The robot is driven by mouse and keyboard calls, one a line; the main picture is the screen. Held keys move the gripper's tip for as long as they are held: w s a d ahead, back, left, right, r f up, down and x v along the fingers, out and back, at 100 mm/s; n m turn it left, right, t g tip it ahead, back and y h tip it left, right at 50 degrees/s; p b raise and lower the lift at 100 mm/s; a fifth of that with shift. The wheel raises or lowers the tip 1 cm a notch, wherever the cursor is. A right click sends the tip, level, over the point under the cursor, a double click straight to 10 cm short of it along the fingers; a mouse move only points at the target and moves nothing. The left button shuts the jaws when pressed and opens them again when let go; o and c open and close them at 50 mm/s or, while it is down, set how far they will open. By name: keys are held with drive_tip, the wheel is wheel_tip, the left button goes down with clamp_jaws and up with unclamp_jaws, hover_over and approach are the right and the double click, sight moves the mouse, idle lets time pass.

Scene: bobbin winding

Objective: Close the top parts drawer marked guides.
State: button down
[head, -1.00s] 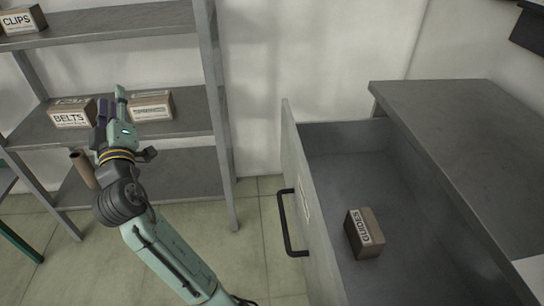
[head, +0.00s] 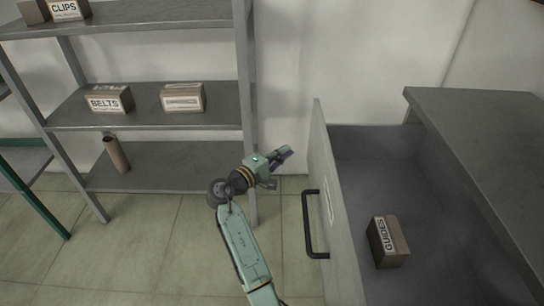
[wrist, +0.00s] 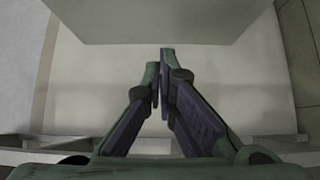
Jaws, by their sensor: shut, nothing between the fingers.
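The top parts drawer (head: 342,215) is pulled well out of the grey cabinet (head: 480,125) at the right of the head view. Its front faces left and carries a black bar handle (head: 309,225) and a pale label. A brown box marked GUIDES (head: 388,241) lies inside on the drawer floor. My gripper (head: 286,152) is to the left of the drawer front, near its far end, apart from it and from the handle. Its fingers are together and empty, as the wrist view (wrist: 164,55) also shows. A flat grey surface (wrist: 150,20) fills the top of the wrist view.
A grey shelf unit (head: 150,65) stands at the left with boxes marked CLIPS (head: 68,10) and BELTS (head: 108,99), another box (head: 183,98) and a brown tube (head: 116,154). The floor (head: 130,250) left of the drawer is clear.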

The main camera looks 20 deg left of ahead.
sight(311, 142)
drive_tip(key=shift+w+d+p, duration=0.3)
drive_tip(key=shift+w+d, duration=0.15)
drive_tip(key=shift+d, duration=0.35)
drive_tip(key=shift+w+d+p, duration=0.25)
drive_tip(key=shift+w+d, duration=0.15)
drive_tip(key=shift+d, duration=0.4)
drive_tip(key=shift+w+d+p, duration=0.3)
drive_tip(key=shift+w+d, duration=0.15)
drive_tip(key=shift+d, duration=0.35)
drive_tip(key=shift+d, duration=0.1)
drive_tip(key=w+d, duration=0.2)
drive_tip(key=d, duration=0.7)
drive_tip(key=w+d, duration=0.3)
drive_tip(key=d, duration=0.7)
drive_tip(key=w+d, duration=0.2)
drive_tip(key=d, duration=0.7)
drive_tip(key=shift+w+d, duration=0.25)
drive_tip(key=shift+w, duration=0.05)
drive_tip(key=shift+r, duration=0.1)
